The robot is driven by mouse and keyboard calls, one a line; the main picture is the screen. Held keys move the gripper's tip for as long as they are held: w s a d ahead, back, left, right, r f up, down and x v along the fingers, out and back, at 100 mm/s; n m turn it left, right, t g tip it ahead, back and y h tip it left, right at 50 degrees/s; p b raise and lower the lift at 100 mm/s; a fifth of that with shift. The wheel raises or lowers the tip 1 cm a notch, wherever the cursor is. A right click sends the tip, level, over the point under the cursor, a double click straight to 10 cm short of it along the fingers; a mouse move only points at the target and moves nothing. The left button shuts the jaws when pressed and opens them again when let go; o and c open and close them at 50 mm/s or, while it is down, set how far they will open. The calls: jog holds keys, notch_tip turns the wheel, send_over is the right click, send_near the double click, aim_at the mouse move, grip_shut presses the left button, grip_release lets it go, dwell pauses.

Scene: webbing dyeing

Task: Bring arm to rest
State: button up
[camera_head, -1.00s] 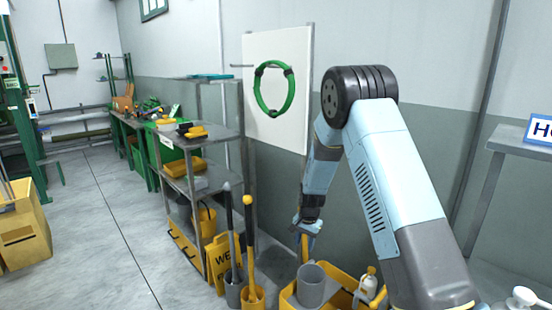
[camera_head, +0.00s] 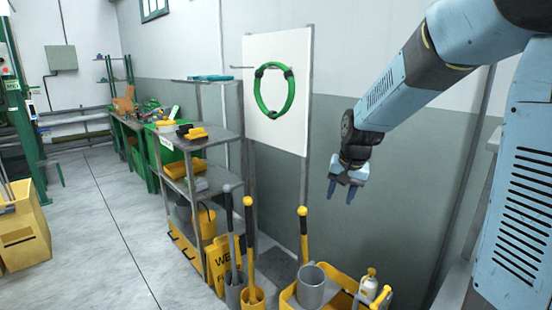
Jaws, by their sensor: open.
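My gripper (camera_head: 341,190) hangs in mid-air in front of the grey-green lower wall, right of the white board. Its two fingers point down, stand apart and hold nothing. My blue arm (camera_head: 430,72) reaches in from the upper right, with its forearm sloping down to the left. A yellow caddy (camera_head: 290,294) stands below the gripper, apart from it. A yellow-handled tool (camera_head: 303,232) stands upright at the caddy, to the left of the gripper.
A grey bucket (camera_head: 311,287) and a white bottle (camera_head: 369,282) are in the caddy. A grey shelf rack (camera_head: 213,143) stands left, beside a yellow wet-floor sign (camera_head: 222,262). A green ring (camera_head: 274,91) hangs on the white board (camera_head: 298,45).

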jog(key=s+d+r+n+t, duration=0.1)
jog(key=s+d+r, duration=0.2)
jog(key=s, duration=0.9)
jog(key=s+d+r+n+t+h, duration=0.1)
jog(key=s+r, duration=0.5)
jog(key=s, duration=0.7)
jog(key=shift+s+d+r+n+t, duration=0.15)
jog(key=shift+d+r+n+t, duration=0.2)
jog(key=shift+d+n, duration=0.4)
jog(key=shift+d, duration=0.15)
